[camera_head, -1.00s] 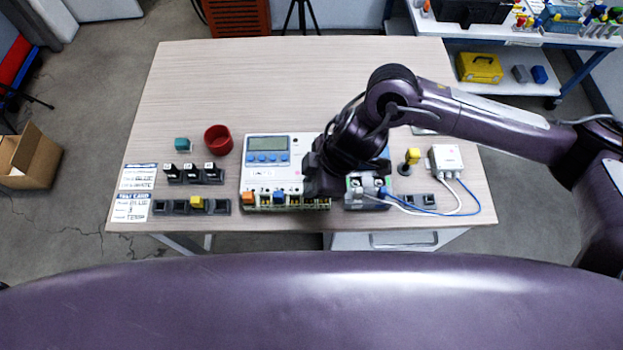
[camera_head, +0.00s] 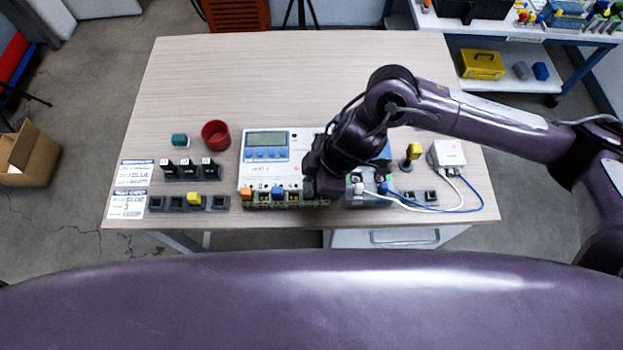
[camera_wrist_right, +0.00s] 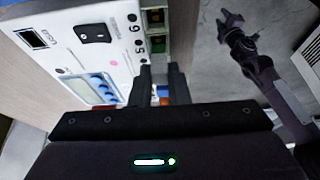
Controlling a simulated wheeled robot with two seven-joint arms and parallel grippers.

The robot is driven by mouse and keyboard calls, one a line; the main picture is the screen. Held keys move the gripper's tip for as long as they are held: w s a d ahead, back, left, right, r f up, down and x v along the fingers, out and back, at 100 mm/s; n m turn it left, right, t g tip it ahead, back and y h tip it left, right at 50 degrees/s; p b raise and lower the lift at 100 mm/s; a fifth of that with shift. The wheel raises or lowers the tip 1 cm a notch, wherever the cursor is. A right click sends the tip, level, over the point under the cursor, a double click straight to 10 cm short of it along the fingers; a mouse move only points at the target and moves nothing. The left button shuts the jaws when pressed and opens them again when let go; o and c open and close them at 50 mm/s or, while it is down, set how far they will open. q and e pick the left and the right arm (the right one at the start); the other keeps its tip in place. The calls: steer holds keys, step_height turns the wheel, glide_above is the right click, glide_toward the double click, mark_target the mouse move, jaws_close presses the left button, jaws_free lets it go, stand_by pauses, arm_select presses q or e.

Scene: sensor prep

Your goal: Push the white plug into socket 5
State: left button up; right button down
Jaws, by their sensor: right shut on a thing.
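My right gripper (camera_head: 320,187) is over the front right part of the white socket unit (camera_head: 263,170), pointing down at its front edge. In the right wrist view its fingers (camera_wrist_right: 160,82) are close together and shut on a small white piece, the white plug (camera_wrist_right: 154,92), which is mostly hidden. Socket 5 (camera_wrist_right: 158,44) lies just beyond the fingers, beside the printed 5, with socket 6 (camera_wrist_right: 155,17) past it. I cannot tell whether the plug touches a socket. An orange plug (camera_head: 246,193) and a blue plug (camera_head: 278,193) stand in the unit's front row. My left gripper is not in view.
Right of my gripper, a white box (camera_head: 447,154) has white and blue cables. A yellow-topped piece (camera_head: 413,152) stands near it. At left are a red cup (camera_head: 216,135), a teal block (camera_head: 180,140), black holders (camera_head: 219,202) and cards (camera_head: 127,206). The table's back is clear.

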steer(key=shift+f, duration=0.3)
stand_by(0.5)
steer(key=shift+p, duration=0.3)
steer(key=shift+f+p, duration=0.45)
steer(key=shift+f, duration=0.35)
stand_by(2.5)
steer(key=c, duration=1.1)
jaws_free()
steer(key=shift+c, duration=0.2)
steer(key=shift+r, duration=0.1)
step_height(320, 180, up, 7)
steer(key=p, duration=0.7)
steer(key=shift+p, duration=0.4)
